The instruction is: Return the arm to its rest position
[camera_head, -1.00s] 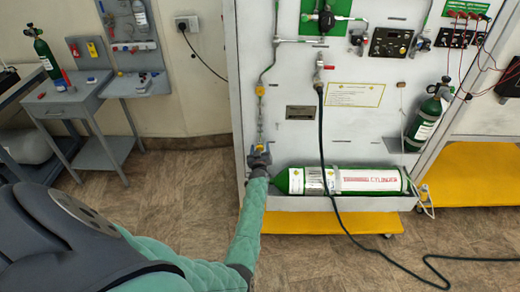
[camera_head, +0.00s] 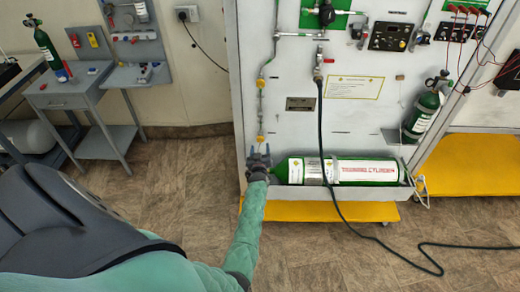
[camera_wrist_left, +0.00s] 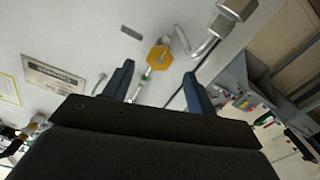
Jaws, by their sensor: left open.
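My left gripper (camera_head: 259,151) is open and empty in front of the white panel (camera_head: 290,125), with its fingertips just below a yellow fitting (camera_head: 260,139). In the left wrist view the two blue fingers of the gripper (camera_wrist_left: 157,74) are spread apart. The yellow fitting (camera_wrist_left: 159,58) shows in the gap between them, beyond the fingertips and apart from them. My left arm (camera_head: 245,230) reaches forward from the lower left. My right arm and gripper are not in view.
A green and white cylinder (camera_head: 365,171) lies in a tray close to the right of the gripper. A dark hose (camera_head: 322,130) hangs down the panel to the floor. A yellow base (camera_head: 330,212) sticks out below. A grey desk (camera_head: 70,92) stands left, with open floor between.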

